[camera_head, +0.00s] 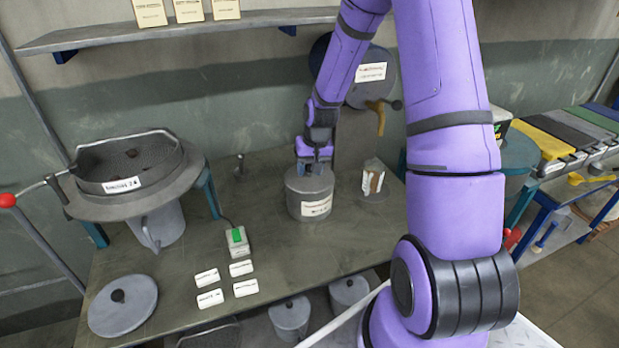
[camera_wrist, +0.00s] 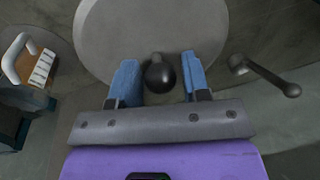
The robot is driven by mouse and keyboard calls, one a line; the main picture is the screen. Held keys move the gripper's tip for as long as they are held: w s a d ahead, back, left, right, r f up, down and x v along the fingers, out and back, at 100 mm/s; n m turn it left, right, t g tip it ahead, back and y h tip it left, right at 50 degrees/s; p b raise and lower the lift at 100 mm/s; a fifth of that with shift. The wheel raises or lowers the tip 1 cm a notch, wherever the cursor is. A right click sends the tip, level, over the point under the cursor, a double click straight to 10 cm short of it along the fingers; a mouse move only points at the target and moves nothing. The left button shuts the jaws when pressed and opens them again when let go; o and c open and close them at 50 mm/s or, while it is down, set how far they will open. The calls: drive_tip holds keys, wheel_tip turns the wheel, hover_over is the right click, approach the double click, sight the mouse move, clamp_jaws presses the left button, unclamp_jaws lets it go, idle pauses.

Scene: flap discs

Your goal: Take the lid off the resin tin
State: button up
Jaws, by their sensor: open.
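The resin tin (camera_head: 311,199) is a grey cylinder with a white label, standing on the workbench near its back middle. Its round grey lid (camera_head: 304,183) is on top and also fills the upper part of the wrist view (camera_wrist: 122,25). A black round knob (camera_wrist: 159,74) stands on the lid. My gripper (camera_head: 316,170) is over the lid, pointing down. In the wrist view its two blue fingers (camera_wrist: 158,82) are open, one on each side of the knob, with a gap visible on both sides. The label's writing is too small to read.
A green-topped device (camera_head: 236,240) and several white cards (camera_head: 240,268) lie in front left. A round lid with a knob (camera_head: 122,305) lies at the bench's left front. A sieve (camera_head: 130,165) stands at left.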

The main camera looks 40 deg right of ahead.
drive_tip(key=shift+f, duration=0.1)
drive_tip(key=c, duration=0.7)
drive_tip(key=shift+r, duration=0.2)
